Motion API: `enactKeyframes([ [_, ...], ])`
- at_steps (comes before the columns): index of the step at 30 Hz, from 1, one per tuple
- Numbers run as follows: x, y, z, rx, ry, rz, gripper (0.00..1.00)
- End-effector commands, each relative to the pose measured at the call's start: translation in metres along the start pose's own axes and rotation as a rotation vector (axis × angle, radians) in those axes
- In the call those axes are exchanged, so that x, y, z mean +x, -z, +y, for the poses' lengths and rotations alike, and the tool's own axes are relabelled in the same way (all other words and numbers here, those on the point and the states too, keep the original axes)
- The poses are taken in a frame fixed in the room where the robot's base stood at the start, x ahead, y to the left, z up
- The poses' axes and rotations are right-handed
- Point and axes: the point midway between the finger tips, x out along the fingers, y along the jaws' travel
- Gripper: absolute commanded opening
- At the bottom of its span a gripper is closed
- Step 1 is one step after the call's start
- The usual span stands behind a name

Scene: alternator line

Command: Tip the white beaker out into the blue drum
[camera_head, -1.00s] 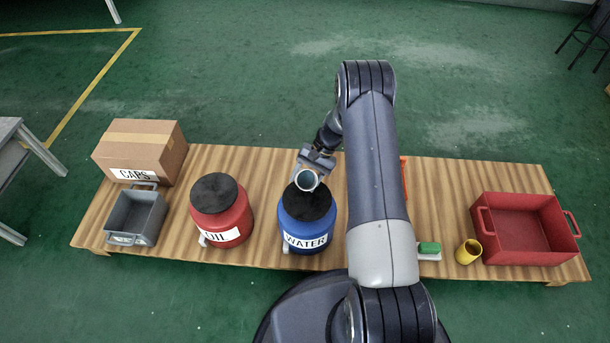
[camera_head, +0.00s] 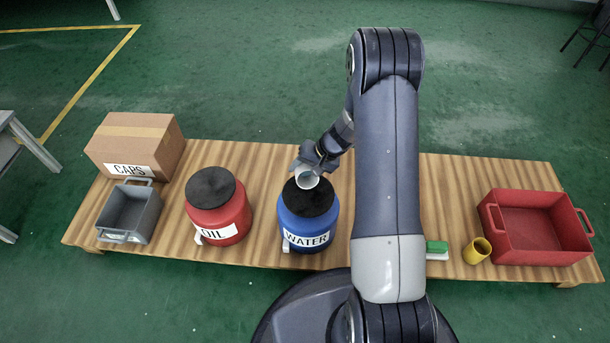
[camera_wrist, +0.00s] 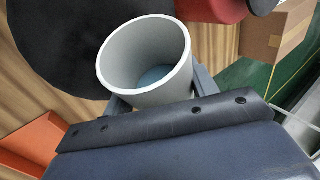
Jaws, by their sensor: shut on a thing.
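The white beaker (camera_head: 308,180) is held in my gripper (camera_head: 312,168) over the black top of the blue drum (camera_head: 308,221), which is labelled WATER. In the head view the beaker is tilted, its mouth toward the camera. In the wrist view the beaker (camera_wrist: 146,58) shows its open mouth and a bluish patch inside at the bottom. The jaws (camera_wrist: 150,98) are shut on its sides. The black drum top (camera_wrist: 75,45) lies behind the beaker there. Whether anything is flowing out cannot be seen.
A red drum (camera_head: 218,213) labelled OIL stands left of the blue one. Farther left are a grey bin (camera_head: 129,214) and a CAPS carton (camera_head: 137,143). To the right are a green-topped block (camera_head: 437,248), a yellow cup (camera_head: 477,250) and a red crate (camera_head: 535,227).

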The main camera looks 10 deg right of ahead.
Motion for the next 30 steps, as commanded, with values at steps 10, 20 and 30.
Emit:
enactKeyframes([
  [10, -0.0025, -0.0023, 0.0001, -0.032, 0.012, 0.058, 0.07],
  [20, -0.0056, -0.0034, -0.0015, -0.058, 0.025, 0.105, 0.07],
  [30, -0.0081, -0.0049, -0.0025, -0.087, 0.036, 0.155, 0.07],
])
